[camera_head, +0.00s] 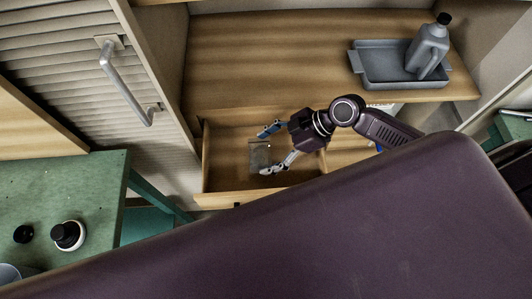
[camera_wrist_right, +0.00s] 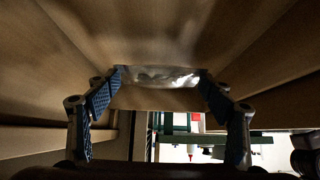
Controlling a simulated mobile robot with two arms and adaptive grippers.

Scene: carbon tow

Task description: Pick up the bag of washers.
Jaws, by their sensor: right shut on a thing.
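The bag of washers (camera_head: 259,157) is a clear bag with grey contents, inside the open wooden drawer. In the right wrist view the bag (camera_wrist_right: 160,76) shows as a shiny, see-through strip spanning the fingertips. My right gripper (camera_head: 265,152) reaches into the drawer from the right, with one finger on either side of the bag. In the right wrist view its blue-padded fingers (camera_wrist_right: 160,84) are shut on the bag's two sides. The single washers cannot be made out. My left gripper is out of view.
The open drawer (camera_head: 222,199) has low walls around my gripper. A wooden shelf (camera_head: 260,60) is above it, with a grey tray (camera_head: 362,77) and a grey jug (camera_head: 428,50) at right. A green table (camera_head: 100,180) and louvred door (camera_head: 75,60) are at left.

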